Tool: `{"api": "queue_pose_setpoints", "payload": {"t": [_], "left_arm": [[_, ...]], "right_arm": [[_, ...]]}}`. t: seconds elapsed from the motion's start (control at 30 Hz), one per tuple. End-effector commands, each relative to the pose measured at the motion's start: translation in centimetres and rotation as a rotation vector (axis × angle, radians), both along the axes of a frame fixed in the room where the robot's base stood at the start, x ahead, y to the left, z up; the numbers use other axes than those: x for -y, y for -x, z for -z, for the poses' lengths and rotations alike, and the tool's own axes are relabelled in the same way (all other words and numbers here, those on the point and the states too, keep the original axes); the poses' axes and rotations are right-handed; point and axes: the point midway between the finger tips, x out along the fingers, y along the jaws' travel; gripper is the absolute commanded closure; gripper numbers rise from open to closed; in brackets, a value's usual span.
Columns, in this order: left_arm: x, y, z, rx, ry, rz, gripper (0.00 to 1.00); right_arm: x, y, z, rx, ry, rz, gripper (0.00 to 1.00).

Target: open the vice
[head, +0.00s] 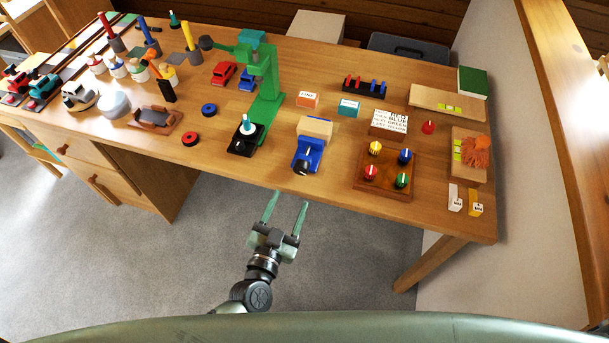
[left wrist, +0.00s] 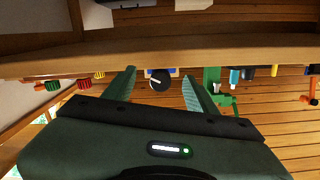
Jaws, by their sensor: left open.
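The blue vice (head: 309,151) stands at the front edge of the workbench, with a pale wooden block (head: 315,127) at its back end. Its round black handle (head: 302,168) faces me and also shows in the left wrist view (left wrist: 159,80), with a white mark on it. My left gripper (head: 291,198) is open and empty, in front of the bench edge and short of the handle. In the left wrist view the handle appears between its two fingers, apart from both. The vice jaws are too small to judge. My right gripper is not in view.
A green press (head: 266,92) stands left of the vice. A wooden board (head: 383,172) with several coloured knobs lies to its right. Red (head: 190,138) and blue (head: 209,109) rings lie farther left. Open floor (head: 215,240) lies before the bench.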

Motion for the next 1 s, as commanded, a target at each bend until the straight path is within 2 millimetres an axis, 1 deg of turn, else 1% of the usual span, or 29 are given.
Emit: {"api": "queue_pose_setpoints", "payload": {"t": [0.03, 0.1, 0.2, 0.5, 0.6, 0.77, 1.0], "left_arm": [[0.3, -0.2, -1.5, 0.034, 0.013, -0.007, 0.43], [0.6, -0.4, -2.7, 0.058, 0.022, -0.017, 0.43], [0.9, -1.2, -3.3, 0.067, 0.024, -0.021, 0.43], [2.3, -5.7, -3.2, 0.065, 0.022, -0.02, 0.43], [2.7, -6.8, -3.1, 0.064, 0.022, -0.019, 0.43], [2.9, -7.7, -3.1, 0.062, 0.022, -0.02, 0.43], [3.0, -7.7, -3.1, 0.062, 0.022, -0.02, 0.43]], "right_arm": [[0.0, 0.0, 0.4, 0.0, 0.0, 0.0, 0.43], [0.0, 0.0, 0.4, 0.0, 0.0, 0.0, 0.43], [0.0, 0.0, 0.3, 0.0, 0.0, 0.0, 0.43], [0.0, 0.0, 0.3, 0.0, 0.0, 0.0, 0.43], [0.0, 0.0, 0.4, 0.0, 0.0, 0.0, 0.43], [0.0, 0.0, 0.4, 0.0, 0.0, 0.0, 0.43], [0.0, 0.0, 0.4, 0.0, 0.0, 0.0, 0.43]]}}
